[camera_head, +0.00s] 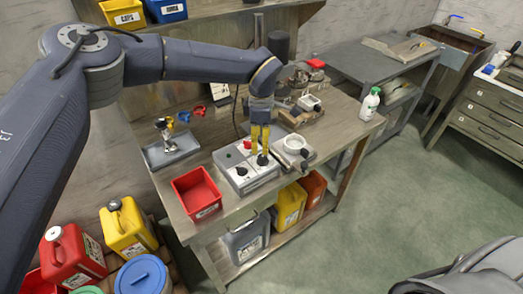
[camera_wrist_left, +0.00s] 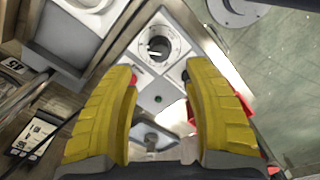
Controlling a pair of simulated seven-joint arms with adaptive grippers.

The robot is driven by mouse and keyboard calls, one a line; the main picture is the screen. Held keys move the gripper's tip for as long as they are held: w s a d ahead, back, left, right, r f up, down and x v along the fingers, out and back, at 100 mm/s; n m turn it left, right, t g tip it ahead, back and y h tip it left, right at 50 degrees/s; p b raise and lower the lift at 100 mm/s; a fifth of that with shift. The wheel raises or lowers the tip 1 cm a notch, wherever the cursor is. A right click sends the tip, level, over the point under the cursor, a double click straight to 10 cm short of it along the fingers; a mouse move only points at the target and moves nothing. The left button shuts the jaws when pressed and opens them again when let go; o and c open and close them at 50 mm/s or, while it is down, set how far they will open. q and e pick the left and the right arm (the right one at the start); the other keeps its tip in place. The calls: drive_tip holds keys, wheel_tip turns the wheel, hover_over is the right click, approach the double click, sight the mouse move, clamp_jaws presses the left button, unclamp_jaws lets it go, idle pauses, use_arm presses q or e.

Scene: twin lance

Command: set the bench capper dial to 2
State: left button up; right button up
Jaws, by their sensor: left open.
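A grey control box (camera_head: 262,178) sits on the wooden bench, with a black dial (camera_head: 262,160) at its right corner. In the left wrist view the dial (camera_wrist_left: 157,47) has a round white face with marks around it; its setting is too small to read. The box also carries a red button (camera_head: 248,145), a second dark knob (camera_head: 241,171) and a green button (camera_wrist_left: 158,99). My left gripper (camera_head: 261,146) points down just above the dial, its yellow fingers open and nothing between them. I cannot tell whether a fingertip touches the dial. My right gripper is not in view.
A white round-topped device (camera_head: 294,145) stands close to the right of the box. A red bin (camera_head: 197,193) is at the left front, with a metal tray (camera_head: 172,149) behind it. A white-green bottle (camera_head: 370,104) stands near the bench's right end.

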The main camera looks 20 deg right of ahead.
sight(261, 156)
use_arm(q)
drive_tip(key=shift+r, duration=2.3)
